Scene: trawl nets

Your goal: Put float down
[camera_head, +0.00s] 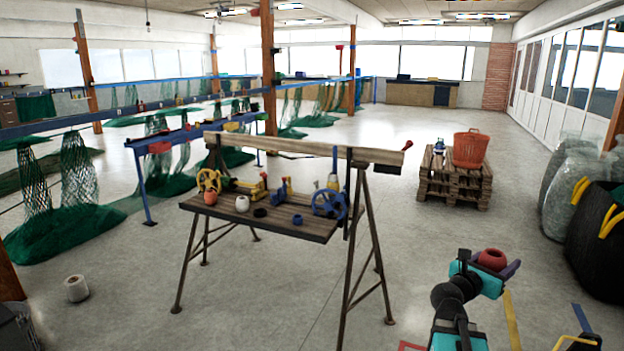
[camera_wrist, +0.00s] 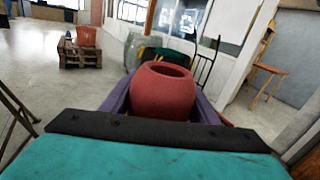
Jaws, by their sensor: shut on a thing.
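A red float (camera_head: 492,259) with a hole in its top is held in my gripper (camera_head: 496,268), at the lower right of the head view. In the wrist view the red float (camera_wrist: 162,90) sits between the two purple fingers, which are shut on it. The float is up in the air, well above the floor. Its lower part is hidden by the gripper body in the wrist view.
A wooden workbench (camera_head: 262,222) stands at the centre, holding a white float (camera_head: 242,203), an orange float (camera_head: 210,197), dark rings and clamps. A pallet stack (camera_head: 455,188) bears an orange basket (camera_head: 470,149). Floor between is clear.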

